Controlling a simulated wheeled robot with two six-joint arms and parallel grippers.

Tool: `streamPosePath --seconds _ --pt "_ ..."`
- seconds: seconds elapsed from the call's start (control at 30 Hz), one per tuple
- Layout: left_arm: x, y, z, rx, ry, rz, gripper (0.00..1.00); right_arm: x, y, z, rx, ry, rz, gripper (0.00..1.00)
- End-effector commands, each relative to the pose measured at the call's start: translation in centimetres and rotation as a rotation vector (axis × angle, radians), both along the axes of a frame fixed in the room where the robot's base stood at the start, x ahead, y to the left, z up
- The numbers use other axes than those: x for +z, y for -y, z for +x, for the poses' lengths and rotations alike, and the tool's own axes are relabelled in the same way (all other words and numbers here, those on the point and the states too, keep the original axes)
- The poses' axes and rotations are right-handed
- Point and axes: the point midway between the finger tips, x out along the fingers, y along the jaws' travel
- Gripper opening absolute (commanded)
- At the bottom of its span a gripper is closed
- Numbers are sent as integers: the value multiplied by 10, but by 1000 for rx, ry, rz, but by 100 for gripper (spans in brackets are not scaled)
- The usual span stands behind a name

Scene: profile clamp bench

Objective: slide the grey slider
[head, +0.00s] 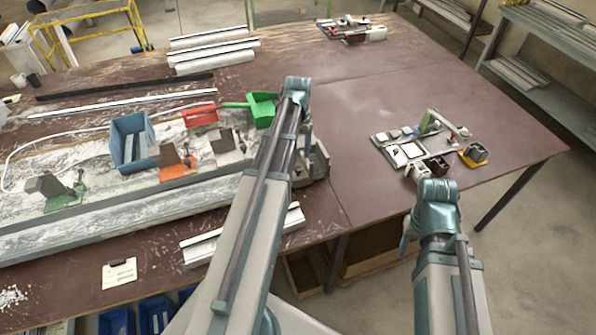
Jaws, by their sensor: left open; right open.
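The grey slider (226,143) sits on the long bench fixture, between the orange slider (177,163) and the green dustpan-like scoop (262,108). A green slider (64,194) is at the fixture's left end. My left arm rises from the bottom across the fixture's right end.
A blue bin (131,141) and a red box (200,116) stand on the fixture near the sliders. Pale profiles (213,50) lie at the back. A white profile (243,236) lies along the front. Small parts and a tray (406,154) lie at the right. The table's middle right is clear.

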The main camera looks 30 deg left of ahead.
Motion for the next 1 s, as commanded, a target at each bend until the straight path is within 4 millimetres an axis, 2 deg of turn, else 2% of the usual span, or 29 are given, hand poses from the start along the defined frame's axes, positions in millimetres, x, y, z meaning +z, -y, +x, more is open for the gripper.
streamPosePath --seconds 0.03,0.5,0.7,1.0 --pt "-15 0 0 0 0 0 64 -15 0 0 2 0 -1 50" --pt "-80 0 0 0 0 0 64 -80 0 0 3 0 -1 50" --pt "-92 0 0 0 0 0 64 -92 0 0 2 0 -1 50" --pt "-91 0 0 0 0 0 64 -91 0 0 2 0 -1 50"
